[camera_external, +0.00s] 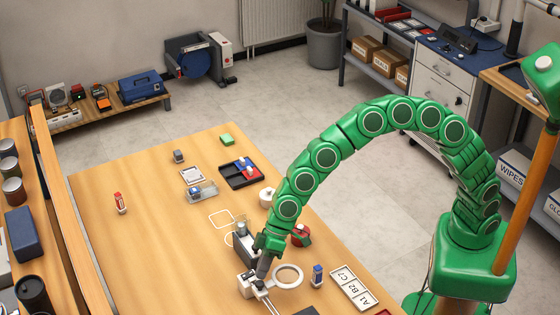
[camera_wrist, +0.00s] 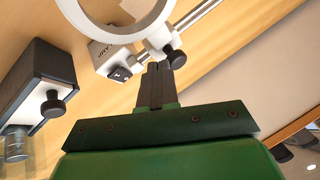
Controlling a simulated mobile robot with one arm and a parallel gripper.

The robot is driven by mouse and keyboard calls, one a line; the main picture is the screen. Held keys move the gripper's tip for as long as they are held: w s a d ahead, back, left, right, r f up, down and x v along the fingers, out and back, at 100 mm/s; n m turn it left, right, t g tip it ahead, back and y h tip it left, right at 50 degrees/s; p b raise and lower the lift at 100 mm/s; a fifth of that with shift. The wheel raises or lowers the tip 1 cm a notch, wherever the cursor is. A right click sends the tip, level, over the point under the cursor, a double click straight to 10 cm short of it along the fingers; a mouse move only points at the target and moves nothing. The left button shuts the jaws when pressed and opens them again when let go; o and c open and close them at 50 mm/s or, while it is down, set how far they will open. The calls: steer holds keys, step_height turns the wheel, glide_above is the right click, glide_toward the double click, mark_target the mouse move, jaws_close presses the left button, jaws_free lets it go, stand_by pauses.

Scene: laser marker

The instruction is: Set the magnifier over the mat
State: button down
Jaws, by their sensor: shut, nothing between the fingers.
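The magnifier is a white ring (camera_external: 288,276) joined to a white block with a dark knob and thin metal rods, at the front of the wooden table. In the wrist view its ring (camera_wrist: 162,12) is at the top, with the block (camera_wrist: 103,55) and black knob (camera_wrist: 174,59) below it. My gripper (camera_external: 262,273) points down beside the block. In the wrist view my gripper (camera_wrist: 157,72) is shut and empty, its fingertips close to the knob; I cannot tell whether they touch. I cannot identify the mat for certain; a dark flat edge (camera_external: 307,311) shows at the bottom.
A dark-and-white device (camera_external: 241,243) stands just behind my gripper; its dark box (camera_wrist: 38,75) is at left in the wrist view. A red-and-green object (camera_external: 301,235), a blue bottle (camera_external: 318,275) and a lettered white plate (camera_external: 353,288) are nearby. The table's left middle is mostly clear.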

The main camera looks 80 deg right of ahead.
steer(key=s+a, duration=0.8)
steer(key=shift+s+a, duration=0.3)
steer(key=d+r, duration=0.9)
steer(key=shift+s, duration=0.3)
stand_by(0.5)
